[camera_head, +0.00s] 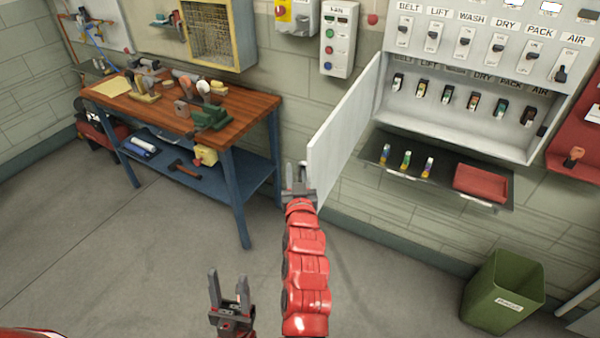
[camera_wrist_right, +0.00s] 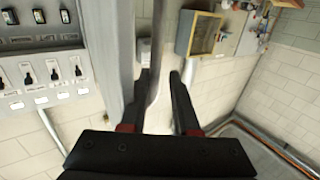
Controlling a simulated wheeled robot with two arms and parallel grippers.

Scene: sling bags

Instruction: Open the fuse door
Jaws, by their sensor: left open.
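The fuse door (camera_head: 345,125) is a white panel that stands swung out from the left side of the fuse cabinet (camera_head: 465,115), and the fuses inside show. My right gripper (camera_head: 297,174) is at the door's outer lower edge, with its fingers apart. In the right wrist view the fingers (camera_wrist_right: 163,95) are also spread, and a thin grey edge, likely the door's, runs between or just beside them. I cannot tell whether they touch it. My left gripper (camera_head: 229,287) is open and empty, low over the floor and away from the door.
A wooden workbench (camera_head: 240,108) stands to the left. A green bin (camera_head: 503,292) stands at lower right. The floor between bench and bin is clear.

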